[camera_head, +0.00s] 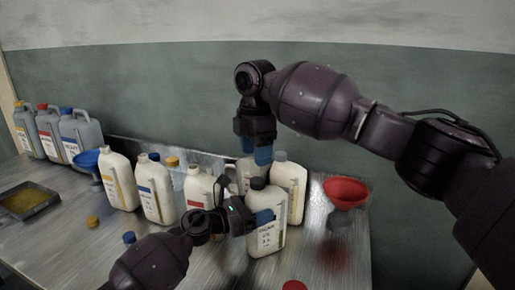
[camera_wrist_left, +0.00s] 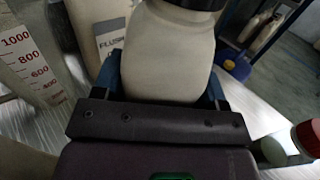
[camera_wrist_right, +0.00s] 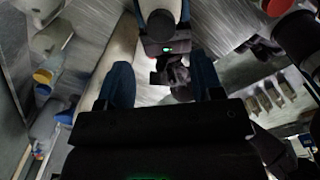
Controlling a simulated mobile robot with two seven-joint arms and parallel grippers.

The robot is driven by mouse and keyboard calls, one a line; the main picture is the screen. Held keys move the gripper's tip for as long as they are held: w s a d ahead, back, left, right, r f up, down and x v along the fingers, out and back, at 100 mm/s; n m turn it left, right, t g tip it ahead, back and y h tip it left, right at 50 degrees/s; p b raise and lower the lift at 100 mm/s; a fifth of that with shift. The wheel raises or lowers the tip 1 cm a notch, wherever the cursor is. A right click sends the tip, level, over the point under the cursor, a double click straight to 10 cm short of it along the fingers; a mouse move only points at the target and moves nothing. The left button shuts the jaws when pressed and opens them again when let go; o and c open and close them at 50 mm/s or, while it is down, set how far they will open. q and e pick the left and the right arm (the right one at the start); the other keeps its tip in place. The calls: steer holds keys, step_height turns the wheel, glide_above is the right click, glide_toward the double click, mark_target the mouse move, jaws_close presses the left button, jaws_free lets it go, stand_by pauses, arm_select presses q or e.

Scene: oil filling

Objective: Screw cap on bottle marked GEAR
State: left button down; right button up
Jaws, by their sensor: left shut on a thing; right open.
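A cream bottle (camera_head: 267,236) with a dark cap (camera_head: 258,183) stands upright at the front of the bottle group; its label is too small to read surely. My left gripper (camera_head: 258,216) is shut around its upper body, and the left wrist view shows the bottle (camera_wrist_left: 168,60) between both blue fingers, with the black cap at the top edge. My right gripper (camera_head: 255,151) points down, open and empty, above and slightly behind the cap. In the right wrist view the dark cap (camera_wrist_right: 160,22) shows at the top, beyond the open fingers. Whether the cap is tight cannot be told.
More cream bottles (camera_head: 155,190) stand in a row to the left, and one (camera_head: 289,180) stands close behind. A red funnel (camera_head: 346,192) is at the right. Loose caps, yellow (camera_head: 93,222), blue (camera_head: 129,237) and red (camera_head: 294,285), lie in front. Grey jugs (camera_head: 80,132) stand far left.

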mark_target(257, 180)
steer(key=n, duration=0.4)
steer(key=shift+d+r, duration=0.2)
steer(key=shift+r, duration=0.05)
steer(key=shift+f, duration=0.1)
steer(key=shift+f, duration=3.9)
